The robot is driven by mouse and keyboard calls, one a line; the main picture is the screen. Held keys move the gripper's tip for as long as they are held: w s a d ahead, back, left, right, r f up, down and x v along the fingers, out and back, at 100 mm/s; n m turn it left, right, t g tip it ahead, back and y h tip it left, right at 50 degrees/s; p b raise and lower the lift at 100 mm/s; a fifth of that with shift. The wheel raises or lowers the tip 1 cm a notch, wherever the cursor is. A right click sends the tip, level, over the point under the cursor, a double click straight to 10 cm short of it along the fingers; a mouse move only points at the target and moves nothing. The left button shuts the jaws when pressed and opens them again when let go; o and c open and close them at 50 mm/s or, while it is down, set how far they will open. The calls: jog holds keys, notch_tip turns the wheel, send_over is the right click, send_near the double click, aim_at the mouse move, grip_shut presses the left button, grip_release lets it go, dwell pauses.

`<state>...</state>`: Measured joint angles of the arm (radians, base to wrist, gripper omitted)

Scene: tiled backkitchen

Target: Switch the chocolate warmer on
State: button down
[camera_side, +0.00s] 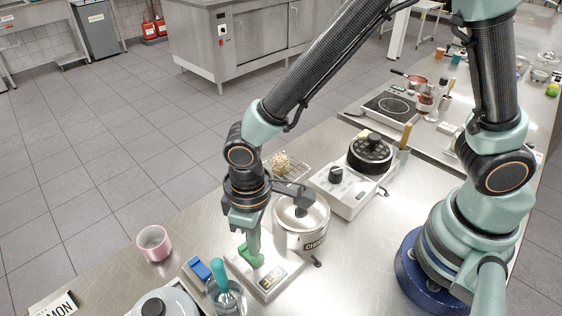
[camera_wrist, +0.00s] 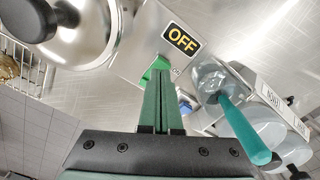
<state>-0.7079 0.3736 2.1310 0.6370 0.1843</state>
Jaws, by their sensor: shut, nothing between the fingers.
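My gripper (camera_side: 255,257) points down over the switch, shut and empty. In the wrist view, its closed fingertips (camera_wrist: 160,73) overlap the switch. I cannot tell whether they touch it.
Left of the warmer stand a pink cup (camera_side: 153,243), a blue block (camera_side: 200,270) and a glass holding a teal-handled tool (camera_side: 220,277). A lidded container (camera_side: 170,303) is at the front. Another unit with a black knob (camera_side: 336,174) stands behind the pot.

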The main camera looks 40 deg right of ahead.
jog(key=shift+f, duration=0.95)
dwell(0.6)
jog(key=shift+r, duration=3.55)
jog(key=d+r+m+t, duration=0.2)
jog(key=d+r, duration=0.5)
jog(key=d, duration=0.4)
jog(key=w+d+r+m+t, duration=0.1)
jog(key=d+r+m+t, duration=0.2)
jog(key=d+r, duration=0.4)
jog(key=d+m, duration=0.1)
jog(key=d, duration=0.4)
jog(key=shift+w+r+t, duration=0.25)
jog(key=shift+r+t, duration=0.05)
